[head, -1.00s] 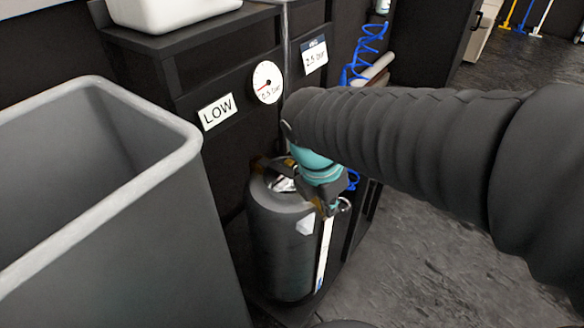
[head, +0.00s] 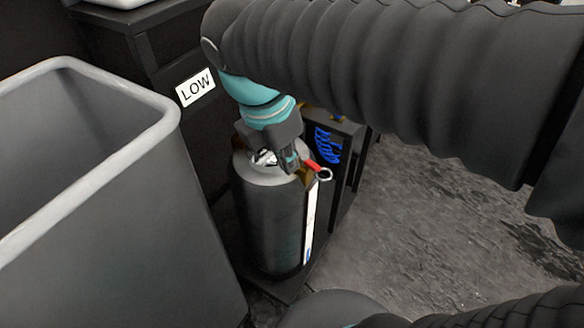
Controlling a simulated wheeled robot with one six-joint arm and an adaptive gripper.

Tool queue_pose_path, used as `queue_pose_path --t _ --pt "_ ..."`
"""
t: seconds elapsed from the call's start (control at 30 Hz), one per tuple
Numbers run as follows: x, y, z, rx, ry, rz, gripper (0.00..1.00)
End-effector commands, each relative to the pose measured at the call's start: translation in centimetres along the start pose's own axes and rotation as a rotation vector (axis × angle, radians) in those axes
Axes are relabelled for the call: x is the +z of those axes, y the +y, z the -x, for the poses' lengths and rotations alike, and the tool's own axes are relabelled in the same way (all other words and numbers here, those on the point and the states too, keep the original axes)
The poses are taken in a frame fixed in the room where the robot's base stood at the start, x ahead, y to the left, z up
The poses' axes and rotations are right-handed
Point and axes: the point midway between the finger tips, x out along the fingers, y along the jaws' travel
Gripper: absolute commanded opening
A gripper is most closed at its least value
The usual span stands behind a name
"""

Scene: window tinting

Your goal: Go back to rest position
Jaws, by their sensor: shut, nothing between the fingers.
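My gripper (head: 291,164) is at the top of a dark grey tank (head: 270,225), pointing down in front of its metal fitting. Its fingers look shut and hold nothing. A red handle (head: 312,165) with a metal ring shows just right of the fingertips. I cannot tell whether the fingers touch the tank or its fitting. My sleeved arm reaches in from the right and hides much of the background.
A large grey open bin (head: 140,200) stands close on the left. Dark floor (head: 420,220) at the right is clear.

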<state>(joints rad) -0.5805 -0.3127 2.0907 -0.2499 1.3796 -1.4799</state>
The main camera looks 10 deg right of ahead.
Motion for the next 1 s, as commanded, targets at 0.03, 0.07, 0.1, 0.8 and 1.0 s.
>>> queue_pose_path --t 0.03,0.07,0.1,0.8,1.0 --pt "0.0 0.0 0.5 0.001 0.000 0.000 0.00" --pt "0.0 0.0 0.7 0.001 0.000 0.000 0.00" --pt "0.0 0.0 0.9 0.001 0.000 0.001 0.00" --pt "-0.1 0.0 1.1 0.004 0.001 -0.049 0.00" --pt "-0.9 1.3 0.5 0.057 0.042 -0.363 0.00"
